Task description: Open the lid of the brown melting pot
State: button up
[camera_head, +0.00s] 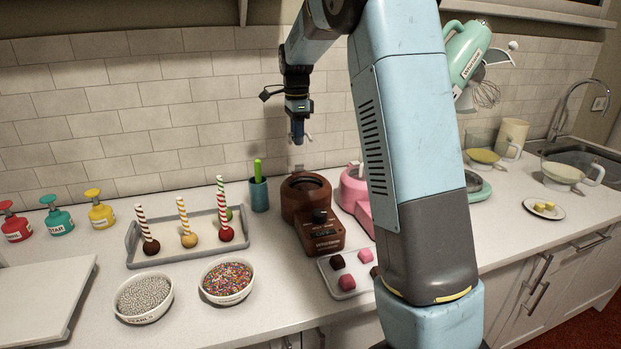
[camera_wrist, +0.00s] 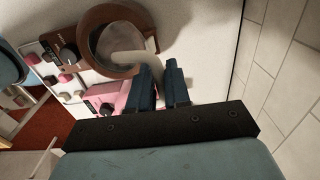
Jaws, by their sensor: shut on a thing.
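The brown melting pot (camera_head: 326,238) stands on the counter in the head view, its round top dark with no pale handle showing on it. It also shows in the wrist view as a brown ring (camera_wrist: 87,28). My gripper (camera_head: 298,139) is well above the pot, pointing down. In the wrist view my gripper (camera_wrist: 163,72) is shut on a pale curved handle (camera_wrist: 133,60), which I take to be the lid's. A greyish, glass-like disc appears around the handle within the ring; its edge is unclear.
A pink melting pot (camera_head: 354,190) stands close on the right. A tray of small cakes (camera_head: 345,284) lies in front. A blue cup (camera_head: 259,196) and a tray with cake pops (camera_head: 134,262) are on the left. My arm hides part of the counter.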

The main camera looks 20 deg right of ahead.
jog(key=w, duration=0.1)
jog(key=w+f, duration=0.1)
jog(key=w, duration=0.1)
jog(key=w+f, duration=0.1)
jog(key=w, duration=0.1)
jog(key=shift+w, duration=0.2)
dwell(0.6)
jog(key=o, duration=1.2)
jog(key=shift+f, duration=0.1)
jog(key=shift+c, duration=0.2)
notch_tip(320, 180, up, 7)
dwell(0.7)
